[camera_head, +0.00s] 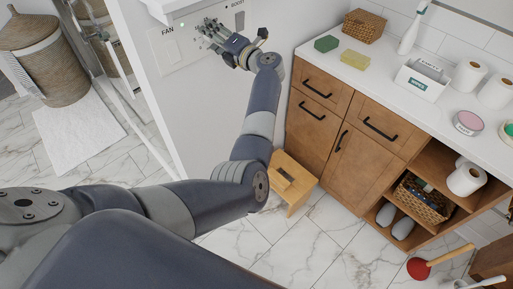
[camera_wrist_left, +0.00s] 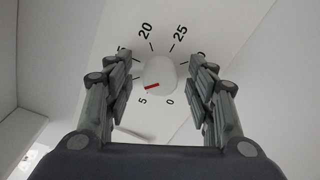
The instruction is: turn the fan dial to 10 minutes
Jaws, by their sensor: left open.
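The fan dial is a round white knob (camera_wrist_left: 162,70) with a red mark on its face, on a white wall with a printed minute scale. In the left wrist view 20 and 25 read above it, 5 and 0 below. The labels at both sides are partly hidden by my fingers, and no 10 is readable. The red mark lies left of the knob's middle, on its lower part. My left gripper (camera_wrist_left: 160,95) is open, one finger on each side of the knob; I cannot tell whether they touch it. In the head view my left gripper (camera_head: 213,36) covers the dial.
A FAN label and a switch plate (camera_head: 171,50) are on the wall left of my gripper. A wooden vanity (camera_head: 315,105) with toiletries stands to the right, with a small wooden stool (camera_head: 300,184) beside it. A wicker basket (camera_head: 42,60) and a white mat (camera_head: 78,130) are at the left.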

